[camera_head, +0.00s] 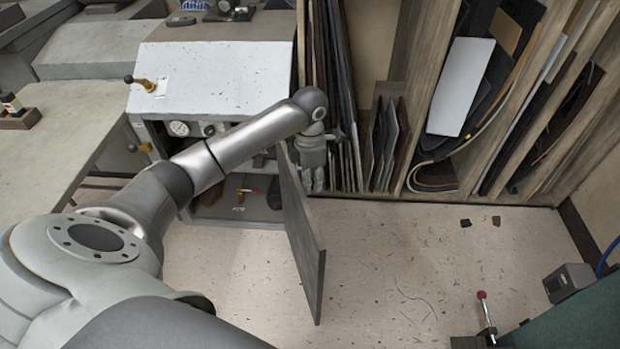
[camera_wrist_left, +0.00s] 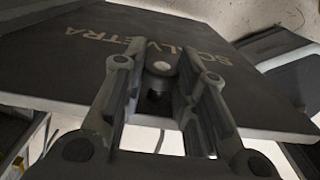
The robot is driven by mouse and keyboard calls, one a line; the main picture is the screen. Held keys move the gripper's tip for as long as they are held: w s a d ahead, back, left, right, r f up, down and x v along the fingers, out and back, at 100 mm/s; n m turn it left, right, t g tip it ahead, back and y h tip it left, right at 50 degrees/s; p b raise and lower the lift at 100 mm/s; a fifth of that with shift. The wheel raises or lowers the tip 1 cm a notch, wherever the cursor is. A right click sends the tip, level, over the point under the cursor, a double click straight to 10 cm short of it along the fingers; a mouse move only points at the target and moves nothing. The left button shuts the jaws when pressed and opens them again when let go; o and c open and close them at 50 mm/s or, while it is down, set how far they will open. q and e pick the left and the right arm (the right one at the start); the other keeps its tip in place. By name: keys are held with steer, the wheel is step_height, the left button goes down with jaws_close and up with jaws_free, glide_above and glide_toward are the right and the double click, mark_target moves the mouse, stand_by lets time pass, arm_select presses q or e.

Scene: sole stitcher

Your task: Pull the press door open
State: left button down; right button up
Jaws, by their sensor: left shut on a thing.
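The press (camera_head: 215,85) is a grey cabinet with a worn white top, gauges on its front and an open lower bay. Its door (camera_head: 303,235) is a dark panel, swung well out from the front, showing nearly edge-on. My left gripper (camera_head: 316,178) is on the right side of the door, partly behind my arm's wrist. In the left wrist view, my left gripper (camera_wrist_left: 160,72) reaches over the lettered face of the door (camera_wrist_left: 70,60) and is shut around a small round knob (camera_wrist_left: 158,68). The grip on the knob is partly hidden by the fingers. My right gripper is not in view.
A wooden rack (camera_head: 415,90) with upright sheets stands right of the press. A workbench (camera_head: 65,125) is at the left. The littered floor (camera_head: 400,260) right of the door is mostly clear. A red-knobbed lever (camera_head: 485,312) stands at the lower right.

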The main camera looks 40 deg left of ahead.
mark_target(290, 183)
arm_select(q)
steer(key=shift+s+a+m, duration=0.65)
steer(key=shift+s+a, duration=0.15)
steer(key=shift+s, duration=0.2)
steer(key=shift+s+a+m, duration=0.65)
steer(key=shift+s+a, duration=0.15)
steer(key=shift+s, duration=0.2)
steer(key=c, duration=1.1)
jaws_free()
step_height(290, 183, up, 12)
steer(key=shift+r, duration=0.1)
